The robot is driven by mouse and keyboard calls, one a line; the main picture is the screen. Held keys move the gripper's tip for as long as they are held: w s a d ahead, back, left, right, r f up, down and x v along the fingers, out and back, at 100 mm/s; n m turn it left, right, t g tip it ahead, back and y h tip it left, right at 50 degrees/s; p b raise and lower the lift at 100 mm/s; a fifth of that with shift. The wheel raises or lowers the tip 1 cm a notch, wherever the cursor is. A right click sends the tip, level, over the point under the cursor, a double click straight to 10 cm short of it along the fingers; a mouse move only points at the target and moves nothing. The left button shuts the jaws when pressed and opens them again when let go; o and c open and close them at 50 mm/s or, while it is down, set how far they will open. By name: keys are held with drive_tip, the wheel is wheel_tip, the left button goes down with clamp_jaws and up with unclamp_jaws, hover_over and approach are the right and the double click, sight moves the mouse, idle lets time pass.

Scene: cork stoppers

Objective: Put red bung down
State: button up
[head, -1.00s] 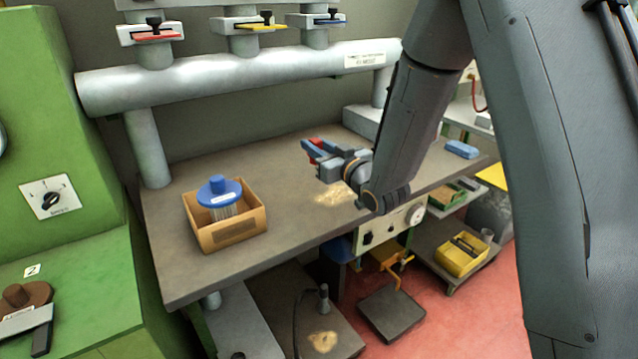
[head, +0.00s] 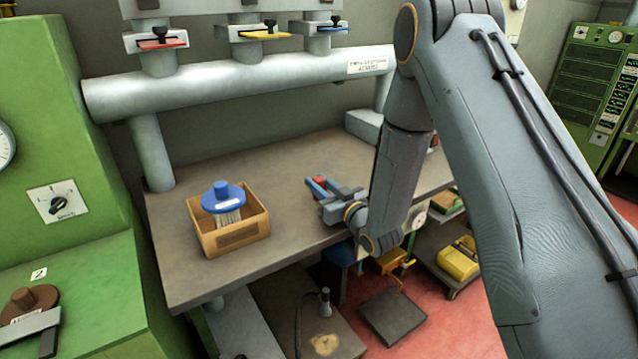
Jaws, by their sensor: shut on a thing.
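My gripper (head: 318,186) is over the right part of the grey-brown bench (head: 280,160). It is shut on a small red bung (head: 320,181), of which only a bit shows between the bluish fingers. The gripper is low over the bench top; I cannot tell whether the bung touches it. A brown bung (head: 30,300) is on the green cabinet at the lower left.
A thick grey pipe (head: 250,78) with valves runs along the back of the bench. A grey block (head: 363,124) stands at the back right. The bench between box and gripper is clear.

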drive_tip(key=shift+f, duration=0.15)
drive_tip(key=o, duration=1.1)
drive_tip(key=shift+c, duration=0.2)
